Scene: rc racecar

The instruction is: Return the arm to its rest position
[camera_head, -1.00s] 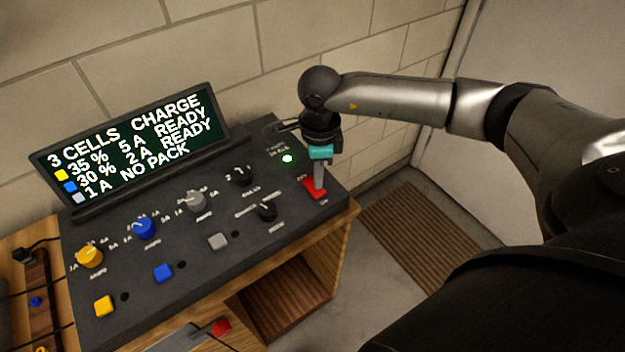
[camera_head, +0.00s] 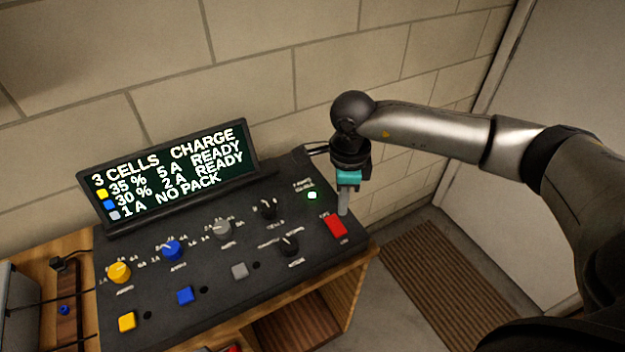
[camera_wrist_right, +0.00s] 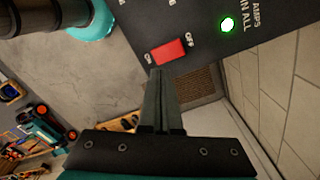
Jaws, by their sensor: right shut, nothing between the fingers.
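My right gripper (camera_head: 343,210) hangs over the right end of the black charging panel (camera_head: 215,275), its narrow fingers closed together and empty. The fingers also show in the right wrist view (camera_wrist_right: 160,78). Their tips are close to the red rocker switch (camera_head: 336,226), which is marked ON and OFF, and look slightly clear of it. The switch is fully visible in the right wrist view (camera_wrist_right: 168,52). My right arm reaches in from the right. My left gripper is not in view.
The panel carries a lit green lamp (camera_head: 312,195), several knobs and buttons, and a tilted display (camera_head: 165,175) reading 3 CELLS CHARGE. It stands on a wooden bench (camera_head: 345,290) against a block wall (camera_head: 260,80). A brown slatted mat (camera_head: 445,285) lies on the floor.

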